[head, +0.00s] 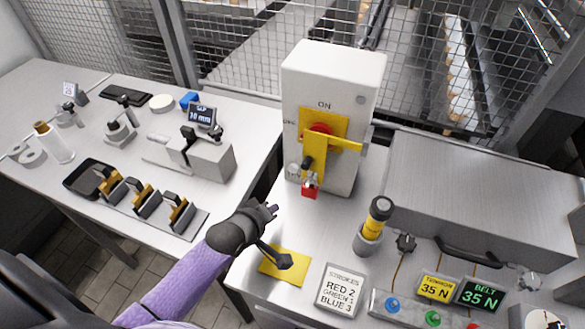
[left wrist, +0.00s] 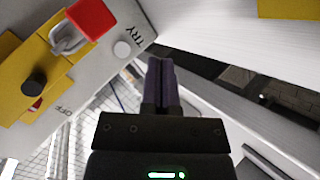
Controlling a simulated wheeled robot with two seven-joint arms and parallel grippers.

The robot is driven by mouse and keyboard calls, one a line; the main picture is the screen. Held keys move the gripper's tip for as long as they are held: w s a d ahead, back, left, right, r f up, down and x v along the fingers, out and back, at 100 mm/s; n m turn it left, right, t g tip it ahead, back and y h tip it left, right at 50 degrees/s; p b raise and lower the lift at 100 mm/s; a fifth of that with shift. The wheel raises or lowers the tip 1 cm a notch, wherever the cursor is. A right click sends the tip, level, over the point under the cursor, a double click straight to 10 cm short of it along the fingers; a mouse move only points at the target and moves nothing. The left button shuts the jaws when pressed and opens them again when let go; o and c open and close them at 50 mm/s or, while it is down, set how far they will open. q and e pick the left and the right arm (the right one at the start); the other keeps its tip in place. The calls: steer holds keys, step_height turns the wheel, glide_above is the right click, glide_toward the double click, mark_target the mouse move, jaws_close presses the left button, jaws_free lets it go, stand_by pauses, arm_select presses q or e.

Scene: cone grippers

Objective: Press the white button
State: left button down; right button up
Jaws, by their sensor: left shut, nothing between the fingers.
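A white box (head: 305,85) marked ON stands upright on the table, with a yellow plate and handle (head: 345,145) and a red padlock (head: 310,187) on its front. The round white button (left wrist: 122,49) sits on this front face beside the word TRY, near the padlock (left wrist: 90,17). In the head view the button (head: 294,171) shows small at the front's lower left. My left gripper (head: 273,209) is shut and empty, in front of the box and below the button. In the left wrist view its closed fingertips (left wrist: 162,65) are apart from the button. My right gripper is not in view.
A yellow pad (head: 285,266), a strokes sign (head: 341,289) and a yellow-black cylinder in a holder (head: 368,238) are near the gripper. A grey metal case (head: 470,190) stands right. The left table (head: 90,185) holds tools, with a gap between tables.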

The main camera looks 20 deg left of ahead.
mark_target(293, 168)
arm_select(q)
steer(key=shift+w, duration=0.1)
steer(key=shift+w+f+b, duration=0.1)
steer(key=shift+w+b, duration=0.2)
steer(key=w+b, duration=0.2)
steer(key=w, duration=0.1)
steer(key=w+b, duration=0.2)
steer(key=w, duration=0.1)
steer(key=shift+w+a, duration=0.2)
steer(key=shift+w, duration=0.2)
steer(key=shift+w+b, duration=0.45)
steer(key=shift+w, duration=0.2)
stand_by(0.5)
steer(key=shift+w, duration=0.1)
stand_by(0.5)
steer(key=shift+w, duration=0.3)
